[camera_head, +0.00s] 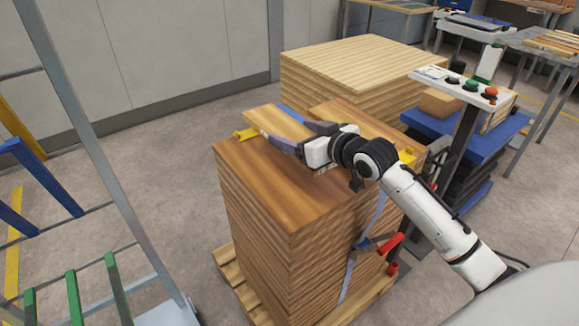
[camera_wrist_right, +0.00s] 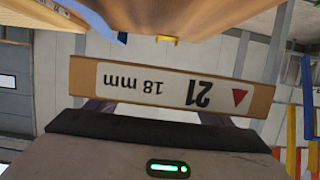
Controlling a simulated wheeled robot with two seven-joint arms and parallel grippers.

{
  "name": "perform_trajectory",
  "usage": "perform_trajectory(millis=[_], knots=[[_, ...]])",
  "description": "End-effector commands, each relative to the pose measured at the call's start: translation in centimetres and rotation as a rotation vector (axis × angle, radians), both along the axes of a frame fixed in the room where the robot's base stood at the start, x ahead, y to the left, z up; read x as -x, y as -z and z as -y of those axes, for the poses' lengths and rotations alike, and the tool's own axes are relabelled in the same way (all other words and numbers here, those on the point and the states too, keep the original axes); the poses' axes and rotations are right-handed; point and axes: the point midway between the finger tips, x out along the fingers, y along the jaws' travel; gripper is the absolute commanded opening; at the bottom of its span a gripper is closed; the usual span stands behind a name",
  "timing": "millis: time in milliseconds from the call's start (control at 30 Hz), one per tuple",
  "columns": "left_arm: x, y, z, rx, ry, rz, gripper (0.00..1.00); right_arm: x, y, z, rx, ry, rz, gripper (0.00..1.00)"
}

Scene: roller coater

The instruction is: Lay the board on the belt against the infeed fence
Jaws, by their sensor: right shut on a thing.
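My right gripper (camera_head: 290,124) reaches in from the right and is shut on a pale wooden board (camera_head: 272,122), just over the top of a brown board stack (camera_head: 290,190). In the right wrist view, the board's edge (camera_wrist_right: 262,100) carries a white label reading "21" and "18 mm" with a red triangle, upside down in the picture. I cannot tell whether the board touches the stack. My left gripper is not in view. I cannot make out the belt or the infeed fence.
The stack stands on a pallet (camera_head: 232,276) with yellow corner pieces (camera_head: 246,134), a strap and a red-handled tool (camera_head: 391,244). A paler stack (camera_head: 350,58) stands behind. A button panel (camera_head: 462,88) is at right, a metal frame (camera_head: 75,100) at left.

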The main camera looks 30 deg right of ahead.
Motion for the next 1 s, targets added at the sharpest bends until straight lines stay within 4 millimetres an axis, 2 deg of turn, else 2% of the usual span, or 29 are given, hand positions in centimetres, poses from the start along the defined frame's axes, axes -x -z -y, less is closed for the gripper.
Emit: perform_trajectory(millis=[367,600,767,933,1000], knots=[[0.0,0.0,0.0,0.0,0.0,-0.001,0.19,-0.3,-0.2,0.3,-0.001,0.014,0.001,0.42],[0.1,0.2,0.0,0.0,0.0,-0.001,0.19,-0.3,3.5,0.2,-0.002,0.013,-0.002,0.42],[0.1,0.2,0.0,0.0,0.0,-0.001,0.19,-0.3,5.0,0.2,0.0,0.013,0.0,0.42],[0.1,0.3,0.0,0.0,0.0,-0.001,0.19,-0.3,7.7,0.2,-0.002,0.013,-0.001,0.42],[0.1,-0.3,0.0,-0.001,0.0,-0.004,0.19,-0.3,8.3,0.2,-0.001,0.013,-0.001,0.42]])
